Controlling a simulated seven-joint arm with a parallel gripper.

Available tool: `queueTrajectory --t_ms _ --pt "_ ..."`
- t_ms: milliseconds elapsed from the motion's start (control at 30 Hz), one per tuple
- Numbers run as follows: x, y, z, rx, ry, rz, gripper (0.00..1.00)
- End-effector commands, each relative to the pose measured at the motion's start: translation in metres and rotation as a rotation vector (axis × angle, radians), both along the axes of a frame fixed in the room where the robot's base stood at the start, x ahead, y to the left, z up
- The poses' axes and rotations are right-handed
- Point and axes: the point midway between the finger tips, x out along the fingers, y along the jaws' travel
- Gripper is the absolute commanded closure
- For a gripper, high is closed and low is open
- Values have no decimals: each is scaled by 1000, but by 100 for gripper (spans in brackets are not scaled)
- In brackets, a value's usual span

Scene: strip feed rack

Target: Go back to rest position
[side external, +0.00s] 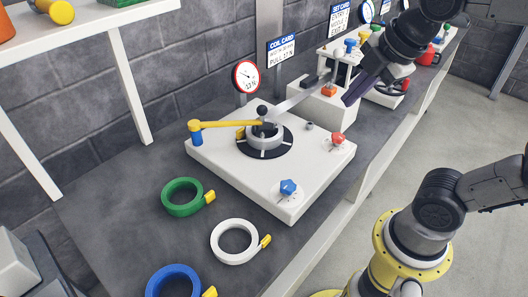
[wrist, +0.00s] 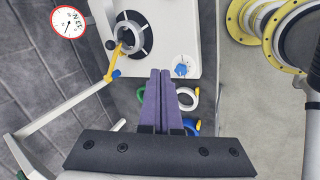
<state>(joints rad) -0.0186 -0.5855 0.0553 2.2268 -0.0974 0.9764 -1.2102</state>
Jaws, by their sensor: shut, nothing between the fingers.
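My gripper (side external: 356,92) is in the upper right of the side view, in the air in front of the bench's back machines, with its purple fingers pointing down and left. In the wrist view the two purple fingers (wrist: 158,74) lie side by side, closed together and empty. The white feed unit (side external: 220,163) stands on the bench to the left of my gripper. It carries a grey coil (side external: 265,147) on a black disc and a yellow lever (side external: 225,124). A grey strip (side external: 300,97) runs from the coil towards a white block with an orange knob (side external: 328,91).
A green coil (side external: 168,207), a white coil (side external: 218,252) and a blue coil (side external: 152,285) lie at the bench's front left. A red-rimmed gauge (side external: 246,76) and a coil card (side external: 281,48) stand behind the unit.

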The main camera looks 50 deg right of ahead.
Motion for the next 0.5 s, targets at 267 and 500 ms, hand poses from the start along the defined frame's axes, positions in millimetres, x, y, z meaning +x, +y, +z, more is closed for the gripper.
queueTrajectory --t_ms 267,500 --pt "-48 8 -33 368 -70 -595 100" --pt "-59 13 -54 584 -54 -987 100"
